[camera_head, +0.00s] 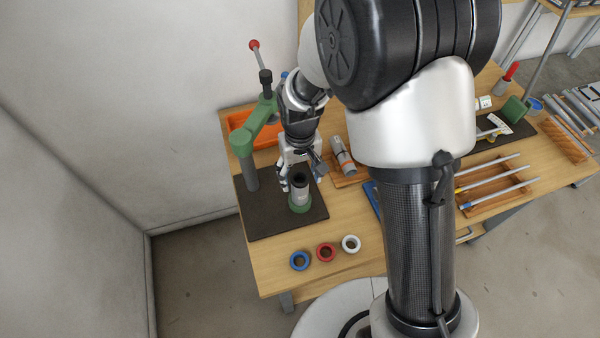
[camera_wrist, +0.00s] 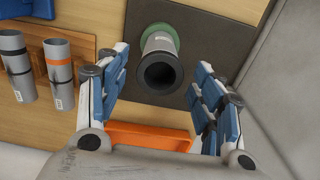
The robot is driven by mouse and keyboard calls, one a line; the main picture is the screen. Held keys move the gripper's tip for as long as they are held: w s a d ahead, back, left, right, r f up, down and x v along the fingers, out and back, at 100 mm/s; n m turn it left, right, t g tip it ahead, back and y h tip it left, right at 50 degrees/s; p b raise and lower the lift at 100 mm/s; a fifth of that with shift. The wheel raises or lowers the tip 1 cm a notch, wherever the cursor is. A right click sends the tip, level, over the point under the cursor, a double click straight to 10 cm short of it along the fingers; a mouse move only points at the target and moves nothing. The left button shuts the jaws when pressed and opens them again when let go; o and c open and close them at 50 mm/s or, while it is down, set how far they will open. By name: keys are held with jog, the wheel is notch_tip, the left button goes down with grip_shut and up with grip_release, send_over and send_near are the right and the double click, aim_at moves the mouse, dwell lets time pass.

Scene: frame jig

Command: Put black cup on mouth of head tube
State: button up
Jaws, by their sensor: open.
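The head tube (camera_head: 299,199) is a short silver tube standing upright in a green ring-shaped base on a dark mat. A black cup (camera_head: 300,181) shows as a dark ring at its top. In the wrist view the tube (camera_wrist: 159,43) points toward the camera, and the black cup (camera_wrist: 158,73) rims its mouth around a dark opening. My gripper (camera_head: 302,173) is open just above and behind the tube. In the wrist view its blue-padded fingers stand to the left and right of the cup, with a gap on each side. No contact shows.
A green press (camera_head: 244,140) with a red-knobbed lever stands left of my gripper. An orange bin (camera_head: 240,121) lies behind. Silver tubes (camera_head: 342,156) sit in a rack to the right. Blue (camera_head: 300,260), red (camera_head: 326,252) and white (camera_head: 351,243) rings lie near the front edge.

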aim_at(300, 177)
jog(key=shift+r, duration=0.1)
notch_tip(300, 177, up, 12)
jog(key=p, duration=0.2)
jog(key=s+d+r+m+t, duration=0.1)
jog(key=s+d+r, duration=0.2)
jog(key=s+r, duration=0.15)
jog(key=s+d+r+t, duration=0.1)
jog(key=s+d+r, duration=0.25)
jog(key=r, duration=0.25)
jog(key=s+d+r+m+t, duration=0.2)
jog(key=s+d, duration=0.4)
jog(key=s, duration=0.5)
jog(key=shift+s+r+t, duration=0.3)
jog(key=shift+r, duration=0.4)
jog(key=shift+f, duration=0.1)
notch_tip(300, 177, down, 9)
jog(key=b, duration=0.8)
jog(key=shift+b, duration=0.35)
